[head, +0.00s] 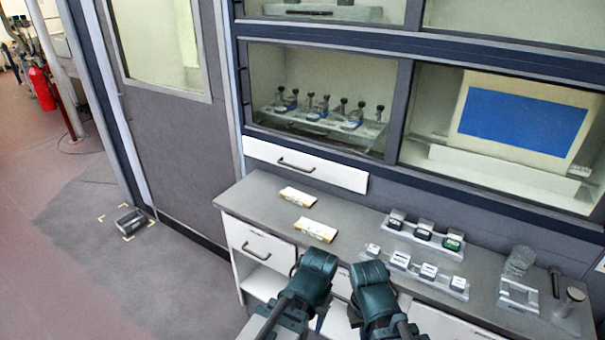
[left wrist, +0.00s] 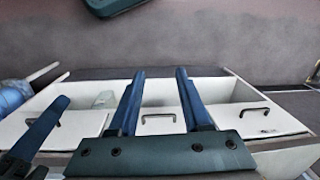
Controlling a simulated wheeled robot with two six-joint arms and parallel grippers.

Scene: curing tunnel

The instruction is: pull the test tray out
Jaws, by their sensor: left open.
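A white front with a dark bar handle (head: 295,166), which looks like the test tray, sits below the window and above the back of the bench. It looks pushed in; no tray floor shows. My left gripper (left wrist: 160,72) is open and empty, its two fingers apart in front of the white bench drawers. In the head view its wrist shows low in the middle, and its fingertips are hidden. My right gripper (head: 375,295) is beside it, with its fingertips hidden. Both are well below the white front, apart from it.
The grey bench (head: 250,205) carries two yellowish packets, one of them the nearer packet (head: 315,231), and racks of small blocks (head: 425,235). White bench drawers (head: 256,240) have similar handles. Stoppered flasks (head: 320,108) stand behind the window. Floor at left is mostly clear, except a dark box (head: 130,221).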

